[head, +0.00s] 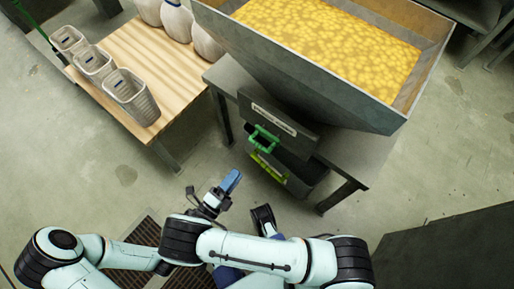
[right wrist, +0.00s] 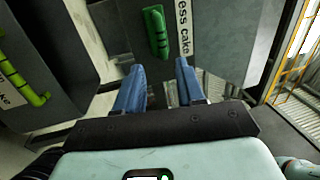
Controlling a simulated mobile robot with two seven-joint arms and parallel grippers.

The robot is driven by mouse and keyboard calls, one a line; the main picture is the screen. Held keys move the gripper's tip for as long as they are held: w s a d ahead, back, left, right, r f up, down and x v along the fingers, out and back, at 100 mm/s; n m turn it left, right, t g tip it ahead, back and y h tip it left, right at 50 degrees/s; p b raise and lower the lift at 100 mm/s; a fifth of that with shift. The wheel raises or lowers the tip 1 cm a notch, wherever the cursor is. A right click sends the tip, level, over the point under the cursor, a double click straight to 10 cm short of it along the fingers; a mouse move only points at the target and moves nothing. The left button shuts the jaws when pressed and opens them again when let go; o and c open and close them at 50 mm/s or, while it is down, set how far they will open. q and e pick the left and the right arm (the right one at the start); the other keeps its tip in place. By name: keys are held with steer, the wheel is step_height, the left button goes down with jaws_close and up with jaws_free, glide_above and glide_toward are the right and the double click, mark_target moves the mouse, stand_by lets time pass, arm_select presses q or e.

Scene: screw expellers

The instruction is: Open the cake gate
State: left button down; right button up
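The cake gate is the dark front panel under the hopper, with a "press cake" label (head: 273,119) and a green handle (head: 265,138) below it. The panel looks closed. In the right wrist view the green handle (right wrist: 156,31) lies ahead, just above the space between my blue fingertips, and the label (right wrist: 184,27) is turned sideways. My right gripper (head: 231,181) is open and empty, short of the handle and not touching it. It also shows in the right wrist view (right wrist: 158,73). My left gripper cannot be made out clearly; my arm links cover that area.
A bin (head: 305,178) with a yellow-green handle (head: 268,168) sits below the gate. The hopper (head: 330,85) holds yellow material. A wooden table (head: 150,55) at the left carries several containers. Bare floor lies between the table and the machine.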

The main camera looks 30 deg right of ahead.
mark_target(259, 145)
arm_select(q)
steer(key=shift+w+a+f, duration=0.2)
steer(key=shift+w, duration=0.2)
arm_select(e)
steer(key=x, duration=1.3)
steer(key=shift+d+r, duration=0.1)
steer(key=shift+d, duration=0.05)
